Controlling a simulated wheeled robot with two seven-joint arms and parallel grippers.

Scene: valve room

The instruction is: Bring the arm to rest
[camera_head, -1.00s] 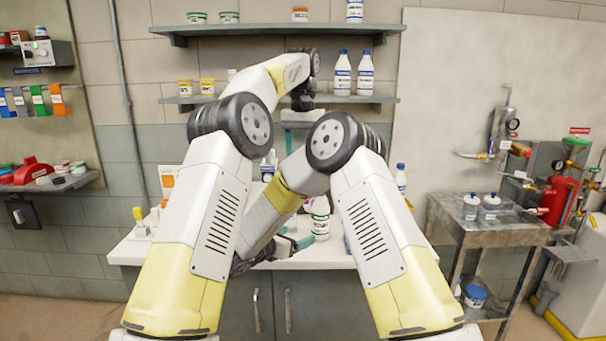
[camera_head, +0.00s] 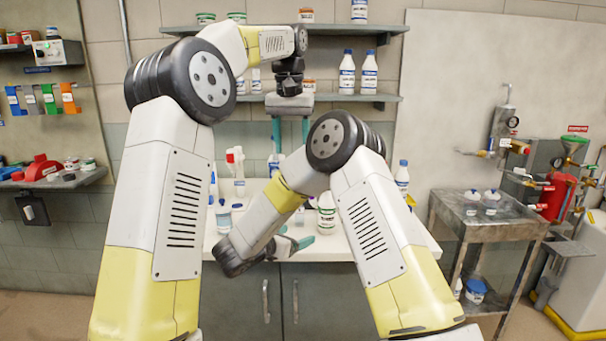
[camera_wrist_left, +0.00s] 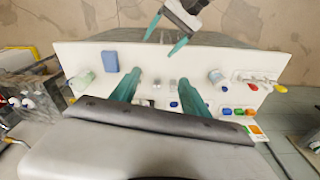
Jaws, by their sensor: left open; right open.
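My left gripper (camera_head: 290,138) hangs above the back of the white bench, pointing down, with its two teal fingers apart and nothing between them. In the left wrist view its fingers (camera_wrist_left: 158,88) are spread over the bench top, with small items below. My right gripper (camera_head: 297,234) is lower, over the bench's front edge, partly hidden behind my right forearm; its teal fingers are apart and empty. It also shows at the top of the left wrist view (camera_wrist_left: 166,36). My left arm is bent up at a high elbow, its forearm reaching right.
The bench (camera_head: 345,247) holds a green-labelled jar (camera_head: 326,214), red-capped bottles (camera_head: 235,165) and other small items. A shelf (camera_head: 352,98) with white bottles (camera_head: 369,73) is behind my left gripper. A metal cart (camera_head: 490,226) stands at right.

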